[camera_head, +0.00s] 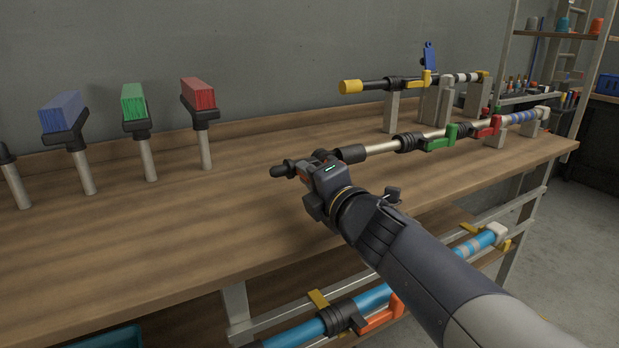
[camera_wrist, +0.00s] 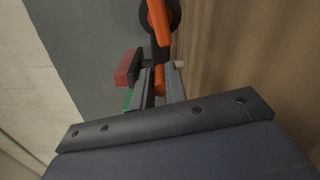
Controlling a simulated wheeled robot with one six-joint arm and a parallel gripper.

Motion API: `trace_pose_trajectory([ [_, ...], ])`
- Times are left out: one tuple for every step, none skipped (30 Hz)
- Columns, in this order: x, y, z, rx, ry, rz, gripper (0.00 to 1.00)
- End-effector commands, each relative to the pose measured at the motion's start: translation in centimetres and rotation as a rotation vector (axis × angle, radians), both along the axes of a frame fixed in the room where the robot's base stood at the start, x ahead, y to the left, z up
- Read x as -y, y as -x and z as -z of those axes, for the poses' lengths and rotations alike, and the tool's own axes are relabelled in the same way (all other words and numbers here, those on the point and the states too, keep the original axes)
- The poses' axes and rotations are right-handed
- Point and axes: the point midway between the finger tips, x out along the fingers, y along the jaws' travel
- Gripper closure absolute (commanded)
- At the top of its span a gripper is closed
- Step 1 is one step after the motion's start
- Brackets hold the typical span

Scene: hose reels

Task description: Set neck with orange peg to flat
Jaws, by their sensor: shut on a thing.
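My gripper (camera_head: 312,178) is over the bench top at the near end of a pale pole (camera_head: 381,147) with a dark end piece. A dark neck (camera_head: 284,170) sticks out to the left past my gripper; its joint is hidden behind the gripper. In the wrist view, an orange peg (camera_wrist: 160,84) lies between the jaws of my gripper (camera_wrist: 160,88), which are shut on it. A longer orange piece (camera_wrist: 158,22) and a dark round hub (camera_wrist: 173,14) are just beyond. The neck's exact angle cannot be told.
Blue (camera_head: 62,112), green (camera_head: 133,101) and red (camera_head: 198,93) brush heads stand on upright poles at the left. A green lever (camera_head: 440,137) and a red clamp (camera_head: 488,127) sit along the pale pole. Another pole with a yellow end (camera_head: 351,86) lies behind. The bench front-left is clear.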

Motion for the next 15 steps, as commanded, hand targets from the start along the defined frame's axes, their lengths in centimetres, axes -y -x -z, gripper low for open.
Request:
trace_pose_trajectory([
  [-0.09, -0.06, -0.08, 0.002, 0.0, -0.002, 1.0],
  [-0.1, -0.05, -0.08, 0.002, 0.0, -0.002, 1.0],
  [-0.1, -0.06, -0.07, 0.002, 0.0, -0.002, 1.0],
  [-0.11, -0.06, -0.07, 0.001, -0.001, -0.002, 1.0],
  [-0.11, -0.06, -0.07, 0.001, -0.001, -0.002, 1.0],
  [-0.12, -0.05, -0.06, 0.001, -0.001, -0.002, 1.0],
  [-0.13, -0.06, -0.05, 0.001, -0.001, -0.003, 1.0],
  [-0.13, -0.06, -0.05, 0.0, -0.001, -0.003, 0.85],
  [-0.14, -0.05, -0.04, 0.0, -0.001, -0.003, 0.82],
  [-0.14, -0.05, -0.04, 0.0, -0.001, -0.003, 0.8],
  [-0.14, -0.05, -0.03, 0.0, -0.001, -0.003, 0.77],
  [-0.14, -0.05, -0.02, 0.0, -0.001, -0.003, 0.74],
  [-0.14, -0.04, -0.01, 0.0, -0.002, -0.003, 0.72],
  [-0.14, -0.04, -0.01, 0.0, -0.002, -0.003, 0.69],
  [-0.14, -0.02, -0.01, 0.0, -0.002, -0.004, 0.66],
])
